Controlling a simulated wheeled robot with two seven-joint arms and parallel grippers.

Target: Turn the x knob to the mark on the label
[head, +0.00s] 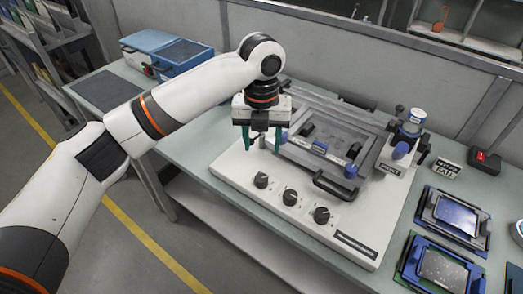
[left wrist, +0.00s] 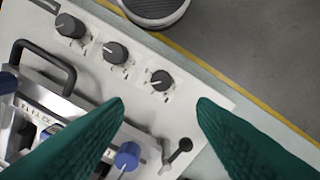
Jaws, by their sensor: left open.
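Three dark round knobs stand in a row on the front of a white machine base (head: 225,172): the left knob (head: 261,180), the middle knob (head: 290,197) and the right knob (head: 321,215). Their labels are too small to read, so I cannot tell which is x. My left gripper (head: 262,142) points down above and behind the left knob, its green fingers apart and empty. In the left wrist view the order is reversed. There the left knob (left wrist: 162,80) lies just beyond the gap between the fingertips (left wrist: 162,102), with the middle knob (left wrist: 115,52) farther left. My right gripper is not seen.
A grey stage frame with a black handle (head: 335,187) and blue knobs (head: 350,171) stands behind the knobs. In the left wrist view a small black lever (left wrist: 180,150) is between the fingers. Trays with dark panels (head: 455,215) lie at right. A blue box (head: 165,52) stands at back left.

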